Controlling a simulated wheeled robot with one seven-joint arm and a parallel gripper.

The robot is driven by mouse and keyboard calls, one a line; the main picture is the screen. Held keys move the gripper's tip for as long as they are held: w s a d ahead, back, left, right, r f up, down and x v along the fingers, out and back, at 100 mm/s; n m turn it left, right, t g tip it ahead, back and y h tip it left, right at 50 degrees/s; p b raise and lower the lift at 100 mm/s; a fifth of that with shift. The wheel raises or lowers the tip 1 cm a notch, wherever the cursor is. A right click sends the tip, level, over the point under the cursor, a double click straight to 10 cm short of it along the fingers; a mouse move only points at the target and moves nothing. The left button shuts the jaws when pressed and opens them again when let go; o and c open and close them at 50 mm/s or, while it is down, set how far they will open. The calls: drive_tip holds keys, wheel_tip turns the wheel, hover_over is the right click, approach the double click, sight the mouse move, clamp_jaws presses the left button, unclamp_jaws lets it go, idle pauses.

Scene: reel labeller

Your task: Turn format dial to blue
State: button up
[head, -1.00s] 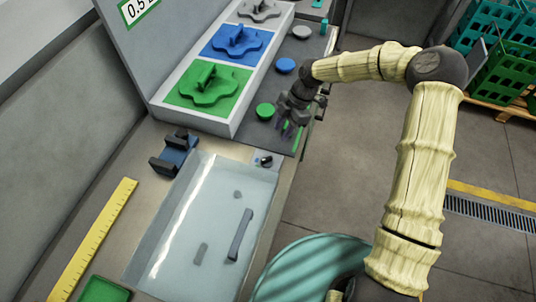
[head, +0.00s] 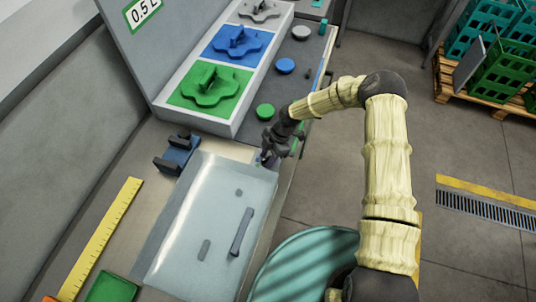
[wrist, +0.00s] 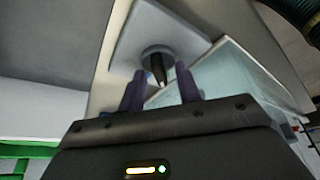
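The format dial (wrist: 157,60) is a dark round knob with a narrow pointer on a pale square plate (wrist: 146,26) in the wrist view. My gripper (wrist: 160,88) is open, with one dark finger on each side of the knob's near end. I cannot tell if the fingers touch it. In the head view my gripper (head: 266,158) is over the dial's place beside the clear cover and largely hides the dial.
A clear cover (head: 190,215) with a grey handle (head: 241,232) lies just in front of the dial. Green (head: 265,111), blue (head: 285,66) and grey (head: 301,32) round buttons stand behind my gripper. A blue bracket (head: 177,155) stands to the left.

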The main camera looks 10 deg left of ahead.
drive_tip(key=shift+c, duration=0.2)
clamp_jaws()
drive_tip(key=shift+m+b, duration=0.4)
drive_tip(key=shift+b, duration=0.05)
drive_tip(key=m+t+b, duration=0.1)
drive_tip(key=m+b, duration=0.2)
drive_tip(key=shift+d+f+y, duration=0.1)
drive_tip(key=shift+f+y, duration=0.05)
drive_tip(key=shift+y, duration=0.25)
drive_tip(key=m+t+b, duration=0.1)
drive_tip(key=m+b, duration=0.2)
drive_tip(key=m, duration=0.1)
drive_tip(key=shift+t, duration=0.4)
drive_tip(key=shift+m+b, duration=0.5)
drive_tip(key=shift+m, duration=0.1)
drive_tip(key=shift+r, duration=0.2)
